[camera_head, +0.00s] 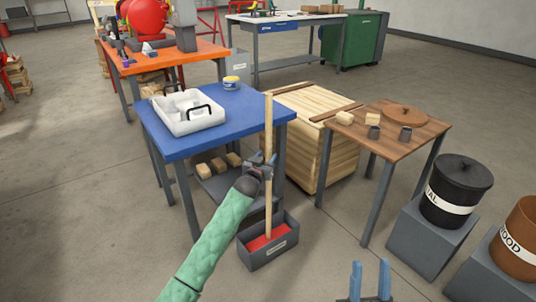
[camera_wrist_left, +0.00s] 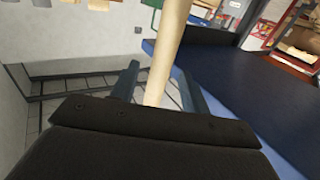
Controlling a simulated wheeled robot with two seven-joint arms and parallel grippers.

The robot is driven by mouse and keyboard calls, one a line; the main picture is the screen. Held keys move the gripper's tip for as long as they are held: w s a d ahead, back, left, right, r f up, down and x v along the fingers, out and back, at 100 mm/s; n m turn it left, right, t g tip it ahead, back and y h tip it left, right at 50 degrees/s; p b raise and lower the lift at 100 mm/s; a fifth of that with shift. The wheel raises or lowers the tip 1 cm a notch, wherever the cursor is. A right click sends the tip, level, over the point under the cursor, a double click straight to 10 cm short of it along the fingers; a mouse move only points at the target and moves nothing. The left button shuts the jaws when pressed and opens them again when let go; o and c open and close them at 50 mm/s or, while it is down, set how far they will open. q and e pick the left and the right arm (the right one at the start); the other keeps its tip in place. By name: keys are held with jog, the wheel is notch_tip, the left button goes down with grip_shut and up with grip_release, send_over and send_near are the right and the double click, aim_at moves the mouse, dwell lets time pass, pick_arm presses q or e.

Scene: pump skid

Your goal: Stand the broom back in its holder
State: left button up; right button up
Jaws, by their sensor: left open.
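The broom has a pale wooden handle (camera_head: 268,118) that stands nearly upright. Its red lower end (camera_head: 266,238) sits inside a grey open-topped box, the holder (camera_head: 268,256), with a label on its front. My left gripper (camera_head: 262,160) is at the middle of the handle, well above the holder. In the left wrist view the handle (camera_wrist_left: 168,50) passes between the two separated fingers (camera_wrist_left: 155,85), which are open around it. My right gripper (camera_head: 370,272) is open and empty at the bottom edge, to the right of the holder.
A blue table (camera_head: 240,108) with a white tray (camera_head: 187,111) stands just behind and left of the broom. A wooden crate (camera_head: 318,160) and a brown table (camera_head: 405,145) are to the right. Dark and brown bins stand far right. Floor in front is clear.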

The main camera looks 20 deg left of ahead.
pick_arm(q)
jog(key=s, duration=0.9)
jog(key=s+d+f+m+t+h, duration=0.1)
jog(key=s+d+m+t+h, duration=0.3)
jog(key=s+d, duration=1.1)
jog(key=s+d+r, duration=0.2)
jog(key=s, duration=0.5)
jog(key=s+d+r+n+t+h, duration=0.1)
jog(key=s+d+r, duration=0.1)
jog(key=s, duration=0.6)
jog(key=s+d+r+n+t+h, duration=0.1)
jog(key=s+d+r, duration=0.2)
jog(key=s, duration=0.4)
jog(key=shift+s+r+p, duration=0.25)
jog(key=shift+r+p, duration=0.2)
jog(key=shift+r, duration=0.1)
pick_arm(e)
jog(key=w+a+f+g+h, duration=0.1)
jog(key=w+f+g, duration=0.3)
jog(key=f, duration=0.5)
jog(key=shift+w+a, duration=0.3)
jog(key=shift+w, duration=0.05)
jog(key=shift+r, duration=0.1)
